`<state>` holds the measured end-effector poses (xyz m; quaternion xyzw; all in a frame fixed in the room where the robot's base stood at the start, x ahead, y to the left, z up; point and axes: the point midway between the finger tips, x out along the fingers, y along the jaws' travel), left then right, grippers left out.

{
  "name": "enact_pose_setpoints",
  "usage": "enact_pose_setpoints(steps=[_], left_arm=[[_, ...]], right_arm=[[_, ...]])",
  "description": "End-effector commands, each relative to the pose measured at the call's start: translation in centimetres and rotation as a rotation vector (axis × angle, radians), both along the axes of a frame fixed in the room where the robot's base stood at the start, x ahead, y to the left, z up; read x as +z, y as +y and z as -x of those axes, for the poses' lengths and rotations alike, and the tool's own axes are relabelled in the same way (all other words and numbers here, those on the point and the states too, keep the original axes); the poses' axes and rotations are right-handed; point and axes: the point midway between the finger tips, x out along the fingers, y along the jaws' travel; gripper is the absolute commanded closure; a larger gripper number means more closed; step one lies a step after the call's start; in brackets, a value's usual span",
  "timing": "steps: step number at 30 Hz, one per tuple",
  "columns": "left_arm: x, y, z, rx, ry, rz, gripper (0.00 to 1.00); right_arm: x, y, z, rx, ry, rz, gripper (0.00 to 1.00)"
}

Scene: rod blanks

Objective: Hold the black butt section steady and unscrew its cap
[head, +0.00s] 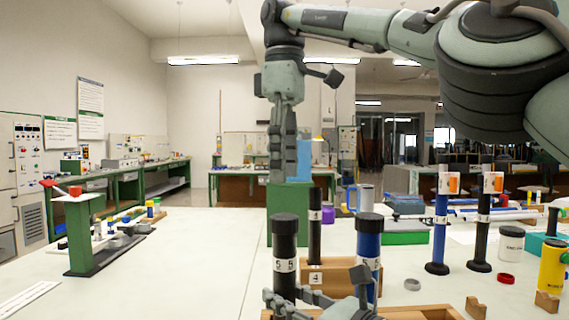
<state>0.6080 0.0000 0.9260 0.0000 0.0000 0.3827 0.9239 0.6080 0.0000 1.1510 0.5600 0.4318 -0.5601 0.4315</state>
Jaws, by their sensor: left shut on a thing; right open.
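The black butt section (286,252) stands upright at the front centre, with number 5 labels and a wider dark cap (286,223) on its top. My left gripper (285,303) is low at the bottom edge of the head view, shut on the lower part of this section. The section's foot is out of view. My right gripper (284,180) points straight down above the cap, apart from it in the picture. It is open and empty; its fingers show nearly edge-on.
A blue section (368,252) with a dark cap stands close to the right. Behind is a thinner black rod (314,235) in a wooden block (345,272). Further right stand blue (440,235) and black (484,235) rods. The left table (190,265) has clear room.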

Motion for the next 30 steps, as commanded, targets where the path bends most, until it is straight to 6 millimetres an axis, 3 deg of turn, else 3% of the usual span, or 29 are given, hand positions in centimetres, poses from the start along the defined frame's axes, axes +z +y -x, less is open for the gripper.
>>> enact_pose_setpoints(steps=[8,21,30], left_arm=[[0.0,0.0,0.0,0.000,0.000,0.000,1.00],[0.0,0.0,0.0,0.000,0.000,0.000,1.00],[0.0,0.0,0.0,0.000,0.000,0.000,1.00]], right_arm=[[-0.6,0.0,0.0,-0.138,0.000,0.002,0.43],[-6.4,-0.1,0.0,-0.137,0.001,0.002,0.43],[-8.0,0.0,0.0,-0.136,0.000,-0.001,0.43]])
